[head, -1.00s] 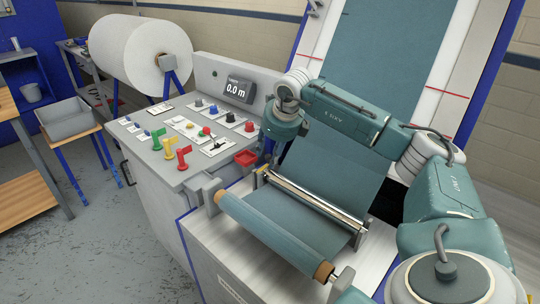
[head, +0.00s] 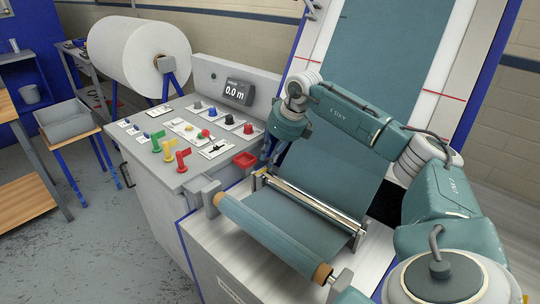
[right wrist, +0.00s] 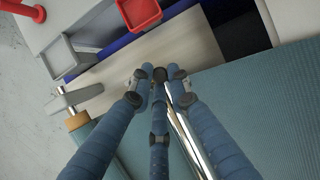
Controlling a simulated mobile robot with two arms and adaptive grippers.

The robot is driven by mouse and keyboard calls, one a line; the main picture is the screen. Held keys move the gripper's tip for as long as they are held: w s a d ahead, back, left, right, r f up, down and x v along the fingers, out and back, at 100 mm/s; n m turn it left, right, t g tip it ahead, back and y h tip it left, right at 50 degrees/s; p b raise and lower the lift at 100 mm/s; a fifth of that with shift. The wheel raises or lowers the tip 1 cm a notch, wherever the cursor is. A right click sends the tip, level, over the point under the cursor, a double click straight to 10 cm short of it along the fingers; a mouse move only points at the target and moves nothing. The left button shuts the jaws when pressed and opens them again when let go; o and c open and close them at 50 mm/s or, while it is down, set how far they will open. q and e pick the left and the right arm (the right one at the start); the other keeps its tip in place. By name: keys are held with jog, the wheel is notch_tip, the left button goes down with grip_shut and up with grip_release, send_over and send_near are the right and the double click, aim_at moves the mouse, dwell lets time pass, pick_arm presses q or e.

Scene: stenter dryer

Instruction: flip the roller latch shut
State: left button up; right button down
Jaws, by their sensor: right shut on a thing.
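My right gripper (head: 272,152) is at the left end of the shiny metal rollers (head: 312,203). In the right wrist view its blue fingers (right wrist: 162,84) are closed together around a small dark piece (right wrist: 178,72), which I take to be the roller latch. The fingers hide most of it, so its angle cannot be told. The rollers also show in the right wrist view (right wrist: 188,135), running beside the fingers. Teal fabric (head: 330,165) passes the rollers to the cloth roll (head: 270,238) in front. My left gripper is not in view.
The control panel (head: 180,140) with coloured knobs, flag-like levers and a red tray (head: 245,159) stands left of the gripper. A grey bracket (head: 211,192) holds the cloth roll's left end. A white roll (head: 135,52) is behind. The floor at left is open.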

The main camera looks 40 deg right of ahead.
jog(key=c, duration=1.7)
grip_release()
jog(key=shift+o, duration=0.2)
jog(key=v, duration=1.2)
jog(key=shift+w, duration=0.1)
